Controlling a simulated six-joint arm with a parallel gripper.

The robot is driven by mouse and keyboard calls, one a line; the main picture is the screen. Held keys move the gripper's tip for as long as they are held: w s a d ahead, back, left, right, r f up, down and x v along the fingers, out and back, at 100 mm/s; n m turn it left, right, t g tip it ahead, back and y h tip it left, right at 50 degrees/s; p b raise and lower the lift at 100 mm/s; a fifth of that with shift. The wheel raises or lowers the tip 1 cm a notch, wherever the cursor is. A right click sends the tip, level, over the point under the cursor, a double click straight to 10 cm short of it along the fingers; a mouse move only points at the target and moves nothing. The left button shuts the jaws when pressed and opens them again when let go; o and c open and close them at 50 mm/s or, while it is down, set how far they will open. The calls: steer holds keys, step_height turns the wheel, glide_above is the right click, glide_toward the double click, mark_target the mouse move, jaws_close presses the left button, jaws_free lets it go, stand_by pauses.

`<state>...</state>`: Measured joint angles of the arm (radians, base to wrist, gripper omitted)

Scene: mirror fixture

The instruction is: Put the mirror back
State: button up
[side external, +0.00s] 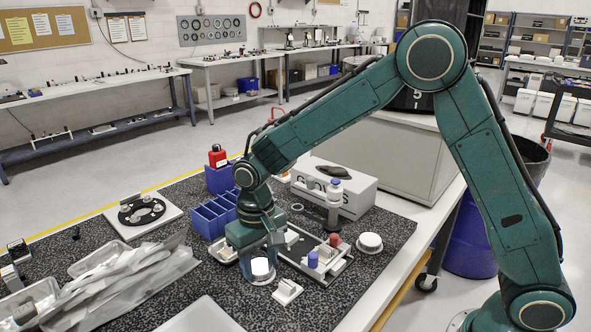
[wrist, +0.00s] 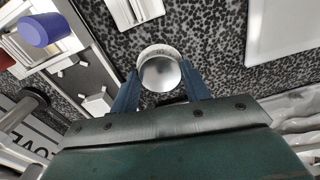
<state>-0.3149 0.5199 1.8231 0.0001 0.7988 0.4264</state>
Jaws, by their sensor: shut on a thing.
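My gripper (side external: 260,256) is low over the speckled black mat, fingers pointing down. In the wrist view its two blue fingers (wrist: 159,78) are shut on a round, shiny mirror (wrist: 160,74) with a pale rim, one finger on each side. The mirror also shows in the side view (side external: 261,267), bright, at the fingertips. I cannot tell whether it touches the mat. A black round fixture on a white plate (side external: 141,211) lies at the left of the mat. A white round piece with a metal rim (side external: 370,242) stands at the right.
A tray (side external: 338,268) with purple-capped and red-capped vials lies just right of my gripper, with a small white block (side external: 287,291) in front. Blue divided bins (side external: 212,217) stand behind. Silvery bags (side external: 125,280) cover the front left. A glove box (side external: 350,190) stands at the back.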

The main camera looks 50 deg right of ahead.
mark_target(260, 266)
steer(key=shift+f, duration=0.2)
steer(key=o, duration=1.1)
steer(key=shift+r, duration=0.1)
steer(key=shift+r, duration=6.05)
